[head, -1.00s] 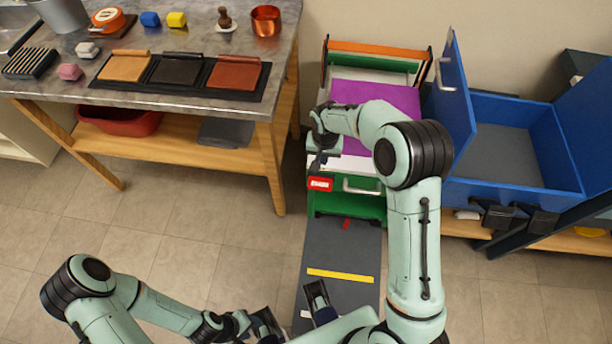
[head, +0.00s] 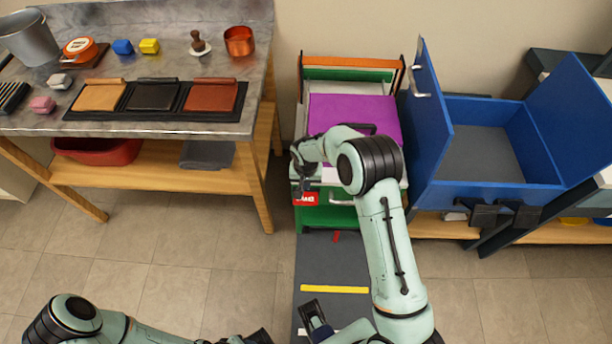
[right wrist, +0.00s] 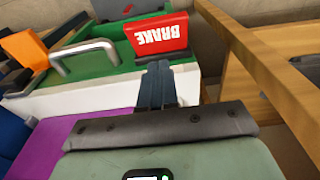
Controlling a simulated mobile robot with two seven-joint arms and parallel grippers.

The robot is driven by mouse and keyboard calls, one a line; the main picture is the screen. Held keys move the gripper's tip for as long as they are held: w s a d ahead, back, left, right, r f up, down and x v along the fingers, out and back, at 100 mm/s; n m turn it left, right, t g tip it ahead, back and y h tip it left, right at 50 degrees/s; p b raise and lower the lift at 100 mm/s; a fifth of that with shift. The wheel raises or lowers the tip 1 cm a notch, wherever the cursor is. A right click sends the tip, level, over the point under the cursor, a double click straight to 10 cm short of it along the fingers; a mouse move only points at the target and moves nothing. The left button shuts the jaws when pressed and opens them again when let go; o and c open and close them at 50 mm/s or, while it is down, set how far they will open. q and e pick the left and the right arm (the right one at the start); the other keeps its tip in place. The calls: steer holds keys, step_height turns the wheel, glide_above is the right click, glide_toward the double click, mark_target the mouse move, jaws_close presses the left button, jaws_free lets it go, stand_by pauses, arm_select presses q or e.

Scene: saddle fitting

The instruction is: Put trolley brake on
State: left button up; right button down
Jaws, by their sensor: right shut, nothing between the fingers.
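The tab also shows in the right wrist view (right wrist: 160,36), lettering upside down. My right gripper (head: 303,186) is shut and empty, close by the tab; its fingers (right wrist: 157,72) end at the tab's near edge. I cannot tell if they touch it. My left gripper (head: 258,337) is mostly cut off at the bottom edge.
A metal drawer handle (right wrist: 85,58) is beside the brake tab. A workbench (head: 200,125) with leather pieces and tools stands left, its wooden leg (head: 262,185) near the trolley. An open blue case (head: 505,188) stands right. A grey mat (head: 330,265) with a yellow stripe lies in front.

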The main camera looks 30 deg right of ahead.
mark_target(306, 199)
steer(key=shift+s+a+f, duration=0.15)
steer(key=shift+s+f, duration=0.05)
steer(key=shift+f, duration=0.55)
steer(key=shift+s+a+f, duration=0.1)
steer(key=shift+s+f, duration=0.15)
steer(key=shift+f, duration=0.45)
steer(key=shift+s+a+f, duration=0.15)
steer(key=shift+s+f, duration=0.05)
steer(key=shift+f, duration=0.55)
